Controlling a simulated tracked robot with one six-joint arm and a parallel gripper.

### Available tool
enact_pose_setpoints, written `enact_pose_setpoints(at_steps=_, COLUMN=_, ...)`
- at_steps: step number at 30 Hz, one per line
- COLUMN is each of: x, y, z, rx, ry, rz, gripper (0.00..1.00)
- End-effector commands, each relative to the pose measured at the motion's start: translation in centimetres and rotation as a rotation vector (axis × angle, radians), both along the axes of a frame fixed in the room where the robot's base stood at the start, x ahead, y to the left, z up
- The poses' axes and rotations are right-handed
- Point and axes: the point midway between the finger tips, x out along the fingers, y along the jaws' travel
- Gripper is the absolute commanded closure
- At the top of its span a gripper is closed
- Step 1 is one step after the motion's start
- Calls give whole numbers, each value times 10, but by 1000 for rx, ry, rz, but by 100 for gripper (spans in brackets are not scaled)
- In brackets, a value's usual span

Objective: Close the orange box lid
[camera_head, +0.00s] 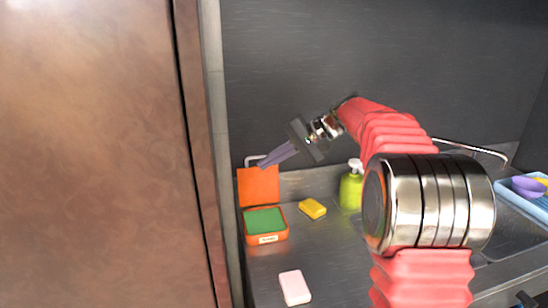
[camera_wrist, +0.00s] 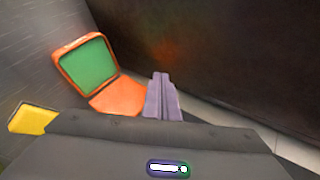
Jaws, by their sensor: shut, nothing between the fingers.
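The orange box (camera_head: 267,238) stands on the metal counter in the head view, with green inside and a pale label on its front. Its orange lid (camera_head: 259,187) stands open and upright at the box's back edge. In the wrist view the box (camera_wrist: 57,60) with its green inside is at the upper left, and the lid (camera_wrist: 118,97) reaches toward my fingers. My gripper (camera_head: 264,164) is shut and empty, its purple fingers near the lid's top edge in the head view. The fingers (camera_wrist: 161,80) also show beside the lid in the wrist view. I cannot tell whether they touch it.
A yellow sponge (camera_head: 312,209) lies right of the box, with a green soap bottle (camera_head: 351,188) beyond. A pink bar (camera_head: 295,288) lies nearer the front. A brown panel (camera_head: 95,150) stands close on the left. A blue tray (camera_head: 510,196) is at the far right.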

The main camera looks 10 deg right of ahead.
Motion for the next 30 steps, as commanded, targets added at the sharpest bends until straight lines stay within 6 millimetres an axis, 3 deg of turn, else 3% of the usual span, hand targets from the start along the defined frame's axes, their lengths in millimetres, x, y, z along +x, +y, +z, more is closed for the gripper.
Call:
enact_pose_setpoints(at_steps=6, x=40, y=-23, z=-9, rx=119, ry=-10, rz=-9, gripper=100)
enact_pose_setpoints(at_steps=15, x=82, y=-58, z=-23, rx=277, ry=-45, rz=-11, gripper=100)
enact_pose_setpoints(at_steps=30, x=120, y=-127, z=-58, rx=523, ry=-143, rz=-3, gripper=100)
